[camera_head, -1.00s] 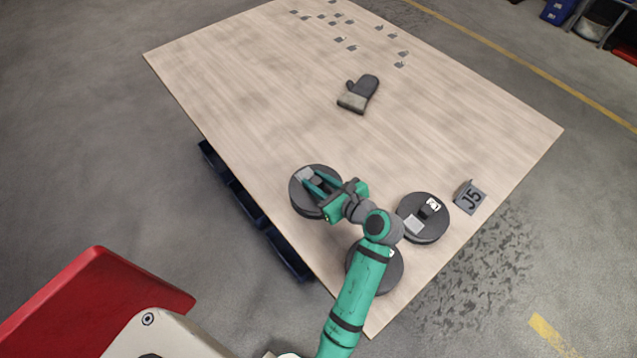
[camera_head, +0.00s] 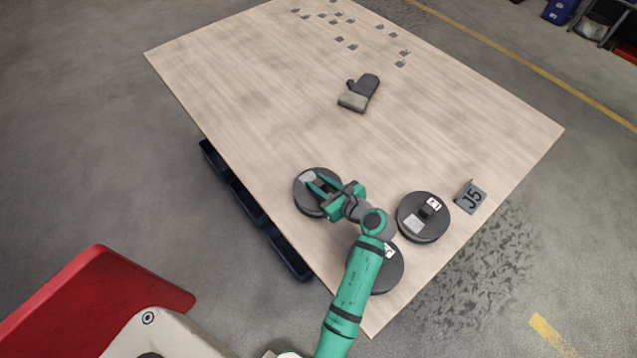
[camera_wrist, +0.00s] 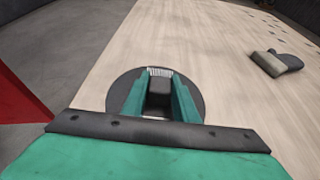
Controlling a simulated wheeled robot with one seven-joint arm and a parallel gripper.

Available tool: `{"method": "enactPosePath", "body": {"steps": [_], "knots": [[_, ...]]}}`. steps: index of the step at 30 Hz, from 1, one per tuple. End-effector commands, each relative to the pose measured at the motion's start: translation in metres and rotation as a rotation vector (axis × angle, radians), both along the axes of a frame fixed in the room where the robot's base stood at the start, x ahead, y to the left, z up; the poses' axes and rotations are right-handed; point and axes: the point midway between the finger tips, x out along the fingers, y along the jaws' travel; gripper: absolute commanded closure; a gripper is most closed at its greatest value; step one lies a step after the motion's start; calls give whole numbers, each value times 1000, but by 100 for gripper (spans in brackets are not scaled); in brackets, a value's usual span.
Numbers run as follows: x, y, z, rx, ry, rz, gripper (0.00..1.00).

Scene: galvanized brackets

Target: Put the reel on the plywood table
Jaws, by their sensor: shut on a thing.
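A dark round reel (camera_head: 311,199) with a pale label is at the left edge of the plywood table (camera_head: 270,110). My gripper (camera_head: 318,184) is over this reel, its green fingers closed on the block at the reel's centre. The wrist view also shows the reel (camera_wrist: 118,92) below, with the fingers (camera_wrist: 159,98) on either side of the dark central block. Whether the reel touches the table or hangs just above it, I cannot tell.
Two more dark reels are on the table, one to the right (camera_head: 424,228) and one (camera_head: 386,274) partly hidden by my arm. Blue bins (camera_head: 247,204) sit below the left edge.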

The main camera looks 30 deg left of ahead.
Motion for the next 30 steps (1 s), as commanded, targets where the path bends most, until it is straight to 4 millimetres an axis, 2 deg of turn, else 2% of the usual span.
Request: {"method": "enactPosePath", "body": {"steps": [5,6,7,8,19,23,30], "knots": [[0,0,-2,1,-2,-1,100],[0,0,-3,0,-1,0,64],[0,0,-3,0,-1,0,57],[0,0,-3,0,-1,0,55],[0,-1,1,0,0,0,55],[-5,-16,7,1,-1,-3,55],[-19,-58,26,0,-2,-4,55]]}}
